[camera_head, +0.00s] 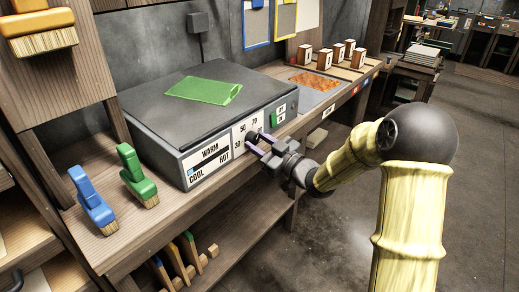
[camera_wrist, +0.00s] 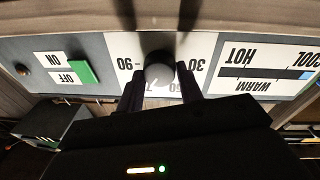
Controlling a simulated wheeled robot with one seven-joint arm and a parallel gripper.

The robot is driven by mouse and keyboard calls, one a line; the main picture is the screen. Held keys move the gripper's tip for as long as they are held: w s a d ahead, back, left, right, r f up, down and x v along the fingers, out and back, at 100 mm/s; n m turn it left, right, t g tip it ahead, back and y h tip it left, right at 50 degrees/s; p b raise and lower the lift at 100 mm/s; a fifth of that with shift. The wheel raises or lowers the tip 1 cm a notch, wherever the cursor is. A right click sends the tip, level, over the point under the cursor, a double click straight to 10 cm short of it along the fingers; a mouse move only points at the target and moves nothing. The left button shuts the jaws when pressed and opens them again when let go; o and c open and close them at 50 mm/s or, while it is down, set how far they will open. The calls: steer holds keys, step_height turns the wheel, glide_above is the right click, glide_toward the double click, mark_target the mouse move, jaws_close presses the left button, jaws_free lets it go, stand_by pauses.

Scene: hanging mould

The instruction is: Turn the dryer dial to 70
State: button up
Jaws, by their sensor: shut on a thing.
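The dryer (camera_head: 205,110) is a grey box on the bench with a white scale panel on its front. Its dark round dial (camera_wrist: 158,68) shows upside down in the wrist view, with 90 to the left, 30 to the right, and 50 and 70 partly hidden below. In the head view the dial is mostly hidden by my gripper (camera_head: 262,147). My gripper, also in the wrist view (camera_wrist: 160,88), is shut on the dial, one finger on each side. A small pale mark shows on the dial's lower part; its exact reading is unclear.
A green ON/OFF switch (camera_wrist: 82,72) and a WARM/COOL/HOT gauge (camera_wrist: 265,70) flank the dial. A green sheet (camera_head: 204,89) lies on the dryer. Blue (camera_head: 90,196) and green (camera_head: 136,172) brushes stand at left. An orange-filled tray (camera_head: 314,82) lies at right.

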steer(key=shift+d+n, duration=0.1)
steer(key=shift+n, duration=0.2)
steer(key=o, duration=1)
steer(key=p+v, duration=0.1)
steer(key=v, duration=1.6)
steer(key=shift+s+d+f+p, duration=0.1)
steer(key=shift+s+f+p, duration=0.05)
steer(key=shift+p, duration=0.15)
